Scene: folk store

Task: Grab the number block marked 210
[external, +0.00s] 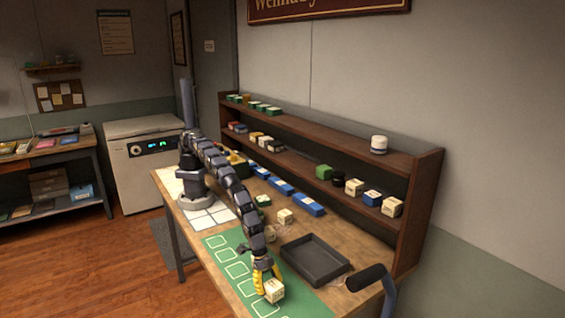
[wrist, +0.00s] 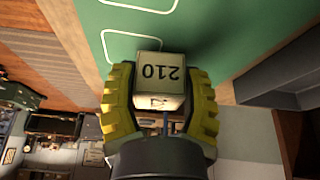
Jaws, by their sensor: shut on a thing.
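The cream number block marked 210 (wrist: 160,72) is between the yellow fingers of my gripper (wrist: 160,100) in the wrist view. Its number appears upside down there. My gripper is shut on the block, with a finger on each side. In the external view, my gripper (external: 266,277) holds the block (external: 274,291) at the near end of the green mat (external: 225,243). I cannot tell whether the block touches the mat or is held just above it.
A dark empty tray (external: 314,260) lies right of my gripper. Another cream block (external: 285,216) stands farther back on the table, near blue boxes (external: 308,205). A wooden shelf (external: 330,160) with several blocks runs along the wall. The mat's white outlined squares are mostly clear.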

